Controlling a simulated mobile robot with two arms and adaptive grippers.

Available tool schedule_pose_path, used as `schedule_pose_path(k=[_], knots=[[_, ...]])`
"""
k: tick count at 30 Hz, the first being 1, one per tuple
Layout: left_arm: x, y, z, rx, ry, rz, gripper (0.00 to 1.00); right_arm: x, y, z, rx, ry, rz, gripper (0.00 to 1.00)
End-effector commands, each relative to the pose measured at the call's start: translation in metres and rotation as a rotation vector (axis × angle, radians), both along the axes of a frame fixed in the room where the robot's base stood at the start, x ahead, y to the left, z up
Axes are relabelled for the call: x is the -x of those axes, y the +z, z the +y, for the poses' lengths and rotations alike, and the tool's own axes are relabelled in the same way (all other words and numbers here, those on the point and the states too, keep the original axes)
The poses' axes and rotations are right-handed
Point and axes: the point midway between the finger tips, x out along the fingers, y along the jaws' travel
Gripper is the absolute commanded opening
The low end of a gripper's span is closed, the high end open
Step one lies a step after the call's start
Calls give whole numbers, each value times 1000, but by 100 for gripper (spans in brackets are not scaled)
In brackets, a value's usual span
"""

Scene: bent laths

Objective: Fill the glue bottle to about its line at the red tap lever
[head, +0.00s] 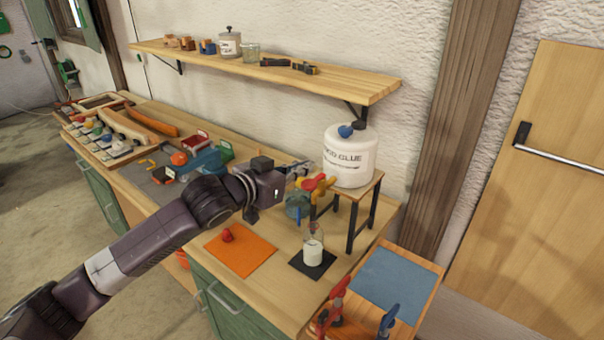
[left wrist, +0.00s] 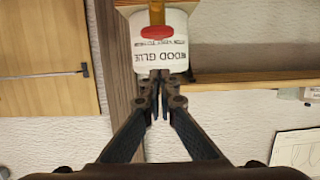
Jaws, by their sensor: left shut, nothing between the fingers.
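The white wood glue tank (head: 345,160) sits on a small wooden stand. Its red tap lever (head: 314,184) is at the front left; the lever also shows in the left wrist view (left wrist: 165,32). The clear glue bottle (head: 313,250) stands upright on a black mat below the tap, with white glue inside. Its line is too small to make out, and I cannot tell whether glue is flowing. My left gripper (head: 299,170) is shut and empty beside the lever. In the left wrist view its closed fingertips (left wrist: 159,74) overlap the tank's lower edge, apart from the lever. My right gripper is not in view.
An orange mat (head: 252,262) with a small red object (head: 227,235) lies left of the bottle. A blue-green jar (head: 296,207) stands behind the bottle, close under my gripper. The stand's dark legs (head: 354,226) are close right. A shelf (head: 285,72) runs above.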

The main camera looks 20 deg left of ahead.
Motion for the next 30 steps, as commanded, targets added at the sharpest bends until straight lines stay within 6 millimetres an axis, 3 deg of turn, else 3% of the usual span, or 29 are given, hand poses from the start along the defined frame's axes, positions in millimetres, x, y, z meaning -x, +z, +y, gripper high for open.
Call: schedule_pose_path(k=[3, 9, 21, 30], knots=[[3, -22, 1, -3, 1, 11, 0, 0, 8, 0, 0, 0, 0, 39], [3, -36, 1, -2, 1, 8, 0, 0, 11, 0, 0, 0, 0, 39], [3, -38, 1, -1, 1, 5, 0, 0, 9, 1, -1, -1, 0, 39], [4, -44, 2, 15, 1, -38, 0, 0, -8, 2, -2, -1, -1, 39]])
